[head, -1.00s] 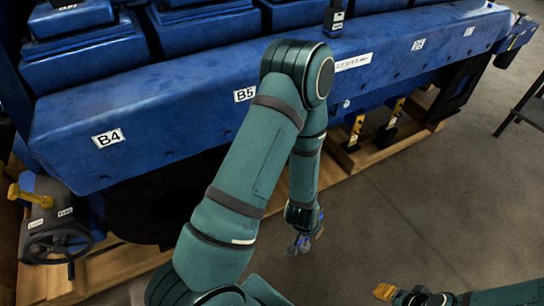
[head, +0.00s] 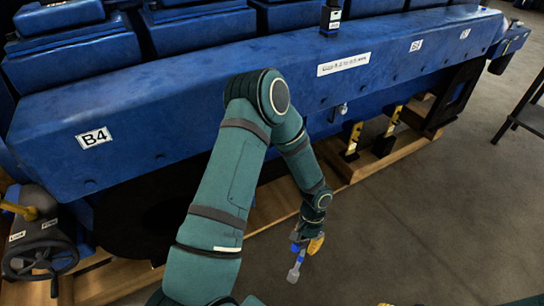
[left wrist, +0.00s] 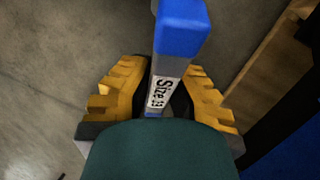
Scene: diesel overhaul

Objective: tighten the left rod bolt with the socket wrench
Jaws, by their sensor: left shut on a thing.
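My left gripper (head: 308,242) has yellow fingers and hangs over the floor in front of the blue engine (head: 190,95). It is shut on the socket wrench (head: 294,272), a blue and grey tool that points down and slightly left in the head view. In the left wrist view the wrench (left wrist: 181,28) runs between the yellow fingers (left wrist: 160,72), with a blue block and a white "Size" label whose number I cannot read. The left rod bolt cannot be made out in either view. Only a yellow sliver, probably of my right gripper (head: 385,304), shows at the bottom edge.
The engine rests on a wooden pallet (head: 280,208). Yellow and black posts (head: 352,138) stand below its edge. A grey valve with a handwheel (head: 40,258) is at the lower left. A dark table (head: 528,108) is at the far right. The floor between is clear.

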